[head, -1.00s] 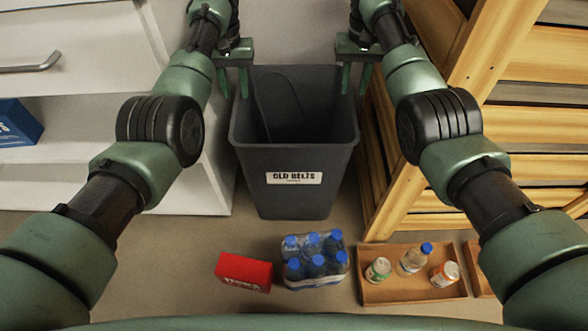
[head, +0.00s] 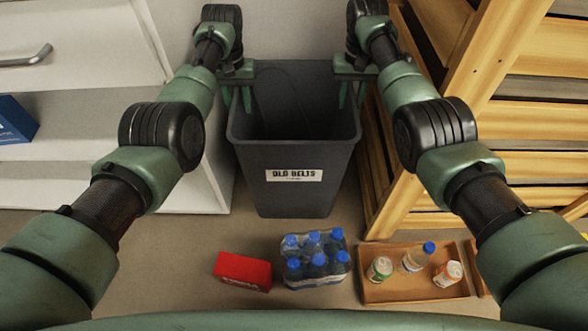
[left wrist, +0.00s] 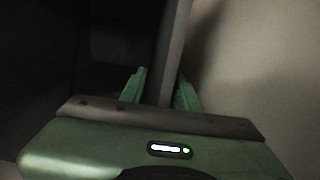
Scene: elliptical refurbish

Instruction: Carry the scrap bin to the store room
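The scrap bin (head: 295,200), a dark grey tapered bin with an "OLD BELTS" label, stands upright on the floor. A thin dark loop shows inside it. My left gripper (head: 238,98) is at its left rim, one finger inside and one outside. In the left wrist view, the bin's wall (left wrist: 172,50) runs between the two green fingers of this gripper (left wrist: 160,92), with a small gap at the left finger. My right gripper (head: 352,95) is at the right rim, its fingers apart on either side of it. Its contact with the rim is too small to tell.
A white shelf unit (head: 90,130) stands close on the left, a wooden slatted crate (head: 440,130) close on the right.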

